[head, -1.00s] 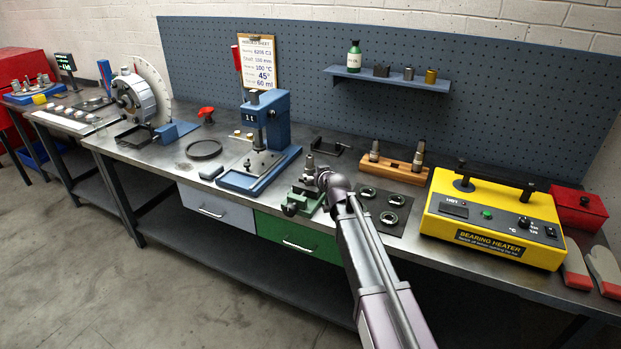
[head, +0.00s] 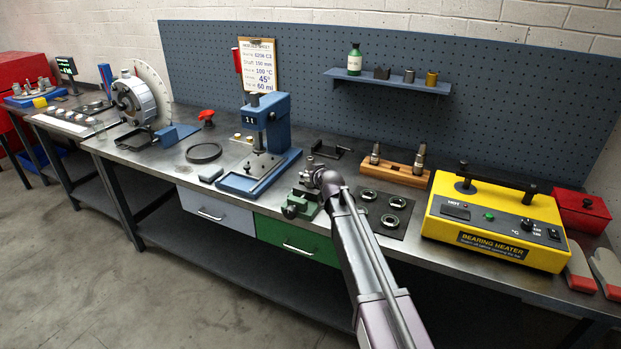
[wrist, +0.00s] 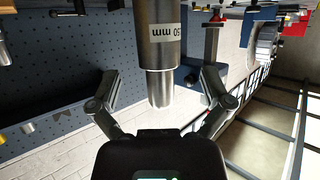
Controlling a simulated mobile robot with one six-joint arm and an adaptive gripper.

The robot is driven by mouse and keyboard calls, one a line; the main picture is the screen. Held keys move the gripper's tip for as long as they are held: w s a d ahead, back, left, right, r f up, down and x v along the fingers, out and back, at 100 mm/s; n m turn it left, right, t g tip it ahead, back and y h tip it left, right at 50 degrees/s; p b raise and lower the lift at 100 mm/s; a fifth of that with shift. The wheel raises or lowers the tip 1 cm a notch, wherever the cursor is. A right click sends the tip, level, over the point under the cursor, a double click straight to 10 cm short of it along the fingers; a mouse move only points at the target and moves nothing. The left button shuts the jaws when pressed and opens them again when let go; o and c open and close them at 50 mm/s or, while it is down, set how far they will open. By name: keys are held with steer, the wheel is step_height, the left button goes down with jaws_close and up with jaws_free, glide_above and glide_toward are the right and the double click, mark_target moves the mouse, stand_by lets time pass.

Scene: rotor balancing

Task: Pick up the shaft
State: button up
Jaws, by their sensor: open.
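The shaft (wrist: 160,40) is a grey stepped metal cylinder with a white label, partly cut off, that reads "50 mm". In the wrist view, which looks upside down, it enters from the top edge and its narrower end points at my gripper. My gripper (wrist: 160,82) is open, with one finger on each side of the shaft and a gap on both sides. In the head view my gripper (head: 310,174) is over the small green vise (head: 297,207) on the bench. There my arm partly hides the shaft, and its lower end cannot be made out.
The blue press (head: 267,130) stands left of the vise. A dark mat (head: 405,226) with several rings lies to the right. Behind it is a wooden block (head: 398,174) with two upright pieces. The yellow bearing heater (head: 490,225) is farther right.

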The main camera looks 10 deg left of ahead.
steer(key=shift+b+x, duration=0.45)
steer(key=shift+x, duration=1.2)
steer(key=shift+r, duration=0.15)
steer(key=shift+c, duration=0.2)
jaws_close()
